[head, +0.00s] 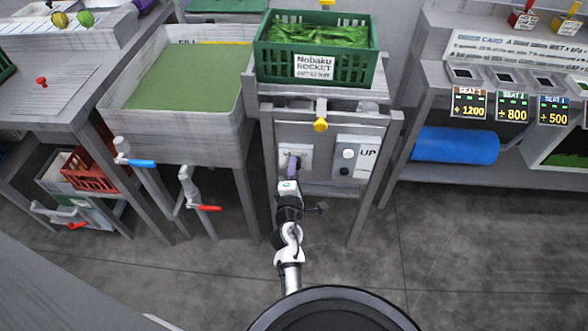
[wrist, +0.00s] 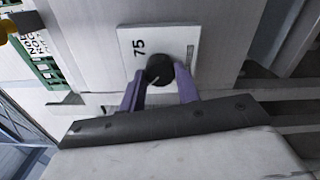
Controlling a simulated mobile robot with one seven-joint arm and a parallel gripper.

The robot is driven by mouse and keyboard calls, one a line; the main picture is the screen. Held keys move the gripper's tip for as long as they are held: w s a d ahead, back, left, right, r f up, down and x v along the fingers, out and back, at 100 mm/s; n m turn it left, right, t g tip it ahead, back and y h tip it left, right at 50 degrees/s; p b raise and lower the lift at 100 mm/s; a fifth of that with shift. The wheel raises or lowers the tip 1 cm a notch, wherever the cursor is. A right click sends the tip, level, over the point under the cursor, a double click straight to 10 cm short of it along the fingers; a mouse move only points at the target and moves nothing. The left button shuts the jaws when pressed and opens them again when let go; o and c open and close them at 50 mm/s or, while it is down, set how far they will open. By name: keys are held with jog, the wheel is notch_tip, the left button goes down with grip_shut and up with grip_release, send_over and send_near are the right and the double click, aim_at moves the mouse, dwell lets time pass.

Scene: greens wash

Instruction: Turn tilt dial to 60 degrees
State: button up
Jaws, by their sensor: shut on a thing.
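The tilt dial (wrist: 160,68) is a round black knob with a pale pointer mark, on a white plate (wrist: 190,40). The number 75 is printed or displayed sideways on the plate beside it. My gripper (wrist: 159,82) has its purple fingers on either side of the dial, shut on it. In the head view my gripper (head: 293,166) reaches the white plate (head: 305,152) on the front of the grey stand, and the dial is mostly hidden there.
An UP panel (head: 367,155) with black and white controls sits right of the dial. A yellow knob (head: 320,125) juts out above. A green crate of leaves (head: 270,62) rests on the stand. The sink (head: 170,140) with blue (head: 142,163) and red (head: 209,208) handles stands left.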

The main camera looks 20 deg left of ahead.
jog(key=shift+r, duration=0.1)
dwell(0.4)
jog(key=o, duration=1)
jog(key=shift+s, duration=0.1)
